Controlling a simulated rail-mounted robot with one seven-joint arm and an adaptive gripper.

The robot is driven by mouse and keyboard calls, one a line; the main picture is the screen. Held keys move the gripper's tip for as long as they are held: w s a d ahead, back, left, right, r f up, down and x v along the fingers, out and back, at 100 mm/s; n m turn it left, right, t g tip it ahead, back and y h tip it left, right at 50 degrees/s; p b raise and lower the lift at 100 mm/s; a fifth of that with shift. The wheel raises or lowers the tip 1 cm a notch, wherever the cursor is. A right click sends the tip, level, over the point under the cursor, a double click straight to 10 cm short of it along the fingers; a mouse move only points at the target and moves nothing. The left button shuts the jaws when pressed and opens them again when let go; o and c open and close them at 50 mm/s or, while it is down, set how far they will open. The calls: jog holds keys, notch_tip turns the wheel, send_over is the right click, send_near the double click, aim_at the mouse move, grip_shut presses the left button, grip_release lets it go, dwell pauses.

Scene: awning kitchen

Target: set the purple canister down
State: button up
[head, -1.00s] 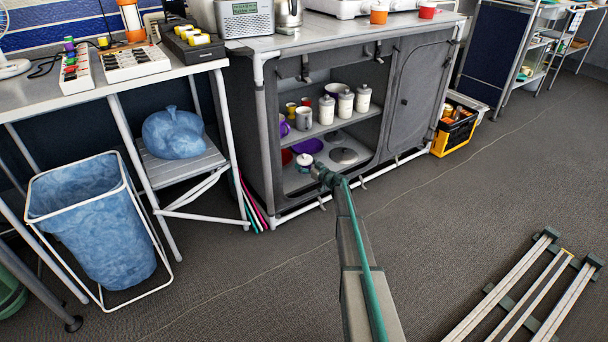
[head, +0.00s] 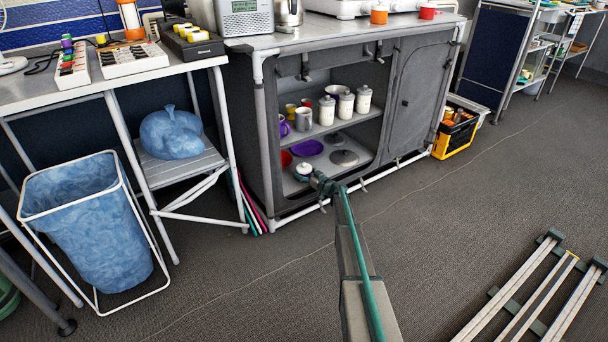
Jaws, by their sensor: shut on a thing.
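My gripper (head: 311,175) is at the front of the open cabinet, low over its bottom shelf (head: 293,186). It is shut on a small canister (head: 303,169) with a pale round lid, which I take to be the purple canister. Its body is mostly hidden, and its colour is too small to make out. I cannot tell whether its base touches the shelf. Behind it on the bottom shelf are a purple plate (head: 308,147), a grey round lid (head: 344,157) and a red bowl (head: 286,158).
The middle shelf above holds several white canisters (head: 346,104), a grey mug (head: 304,119) and a purple mug (head: 284,128). The cabinet's left frame post (head: 263,150) stands close to the left. The right door panel (head: 415,100) is closed. The bottom shelf's front has bare room.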

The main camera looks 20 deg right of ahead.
jog(key=o, duration=1.2)
jog(key=shift+r+p, duration=0.15)
jog(key=shift+p, duration=0.15)
jog(key=shift+s+r, duration=0.1)
jog(key=p+v, duration=0.3)
jog(key=v, duration=0.8)
jog(key=shift+s+p, duration=0.3)
jog(key=shift+s, duration=0.05)
jog(key=shift+d, duration=0.15)
